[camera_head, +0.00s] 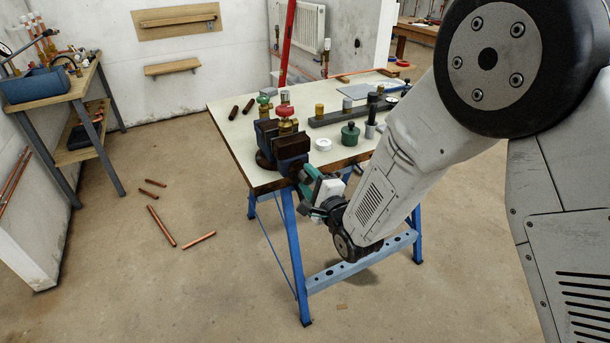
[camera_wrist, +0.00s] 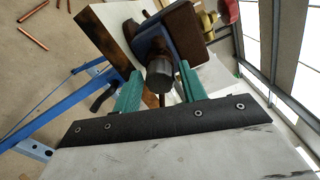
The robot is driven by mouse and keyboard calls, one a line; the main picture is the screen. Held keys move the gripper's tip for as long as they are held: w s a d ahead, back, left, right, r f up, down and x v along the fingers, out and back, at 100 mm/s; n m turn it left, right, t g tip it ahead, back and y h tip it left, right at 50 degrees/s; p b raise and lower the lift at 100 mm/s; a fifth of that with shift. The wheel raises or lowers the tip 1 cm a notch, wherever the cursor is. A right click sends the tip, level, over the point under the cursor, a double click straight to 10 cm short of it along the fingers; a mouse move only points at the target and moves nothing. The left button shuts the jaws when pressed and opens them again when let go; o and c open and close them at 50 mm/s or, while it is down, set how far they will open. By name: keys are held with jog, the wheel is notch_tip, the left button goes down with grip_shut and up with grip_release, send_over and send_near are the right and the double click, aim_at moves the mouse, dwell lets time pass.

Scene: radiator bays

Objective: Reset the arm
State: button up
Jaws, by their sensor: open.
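My gripper (camera_head: 305,180) is low at the near edge of the workbench, just in front of the blue bench vise (camera_head: 291,143). In the wrist view my gripper's two green fingers (camera_wrist: 159,78) are spread apart. The round dark end of the vise screw (camera_wrist: 160,72) shows between them; I cannot tell whether they touch it. Nothing is clearly held. The vise jaws stand on the bench corner, with a brass valve with a red handwheel (camera_head: 286,113) at them. My arm reaches down from the upper right, bent, and hides part of the bench.
Copper pipes (camera_head: 161,226) lie on the floor at left. A side table (camera_head: 50,95) stands at far left. The floor before the bench is mostly clear.

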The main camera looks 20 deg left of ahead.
jog(key=m, duration=0.7)
jog(key=shift+m, duration=0.3)
jog(key=shift+d, duration=0.1)
